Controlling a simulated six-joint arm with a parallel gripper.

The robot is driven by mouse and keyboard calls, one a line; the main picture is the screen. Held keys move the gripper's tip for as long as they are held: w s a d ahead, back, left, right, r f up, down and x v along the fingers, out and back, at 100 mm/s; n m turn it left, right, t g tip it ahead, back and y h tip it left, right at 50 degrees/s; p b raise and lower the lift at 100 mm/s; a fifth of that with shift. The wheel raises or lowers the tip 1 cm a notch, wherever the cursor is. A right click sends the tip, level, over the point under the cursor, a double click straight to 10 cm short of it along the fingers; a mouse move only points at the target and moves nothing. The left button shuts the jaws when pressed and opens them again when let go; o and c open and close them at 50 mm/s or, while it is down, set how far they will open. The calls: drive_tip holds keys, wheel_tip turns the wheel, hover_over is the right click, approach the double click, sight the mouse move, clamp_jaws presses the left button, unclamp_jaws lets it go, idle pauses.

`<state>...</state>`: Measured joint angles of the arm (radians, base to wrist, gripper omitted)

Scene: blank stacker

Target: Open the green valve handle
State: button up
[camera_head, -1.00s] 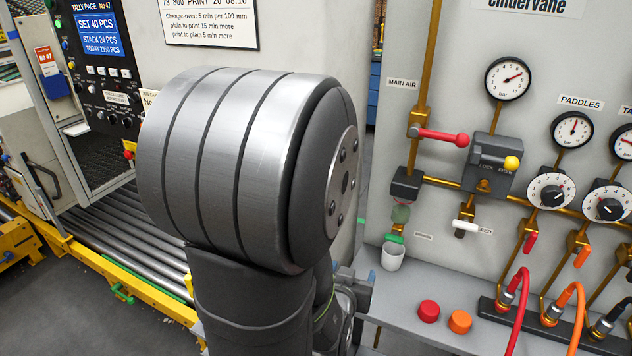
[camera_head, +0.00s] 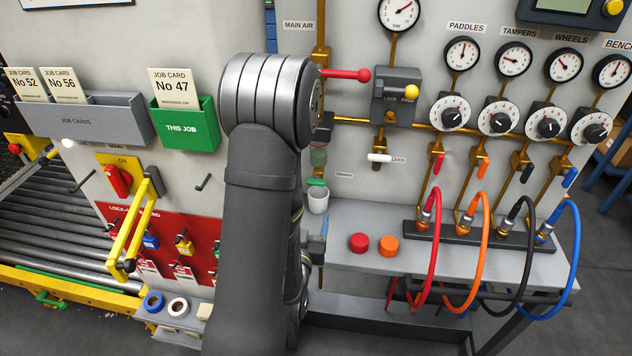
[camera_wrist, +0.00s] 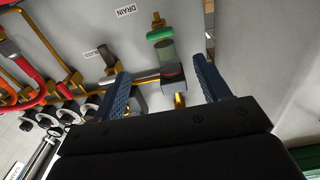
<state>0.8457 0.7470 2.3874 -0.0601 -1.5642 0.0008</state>
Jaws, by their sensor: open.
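The green valve handle (camera_head: 317,182) sits low on the grey panel, below the cloudy filter bowl (camera_head: 319,157) and just above a white cup (camera_head: 318,200). My arm stands close to its left in the head view and hides my gripper there. In the wrist view, which looks at the panel upside down, my gripper (camera_wrist: 163,80) is open with two blue fingers. The green handle (camera_wrist: 160,33) lies crosswise beyond the fingertips, between their lines. The filter bowl (camera_wrist: 167,52) also shows in the gap. I see no contact with the handle.
A red main-air lever (camera_head: 347,74) and a yellow-knobbed lever (camera_head: 404,90) are above. A white bleed handle (camera_head: 380,157) is to the right. Red and orange caps (camera_head: 373,244) lie on the shelf (camera_head: 345,215). Hoses (camera_head: 481,250) loop at the right.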

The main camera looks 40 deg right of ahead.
sight(316, 184)
drive_tip(key=x, duration=1.4)
drive_tip(key=shift+w+d, duration=0.2)
drive_tip(key=c, duration=1)
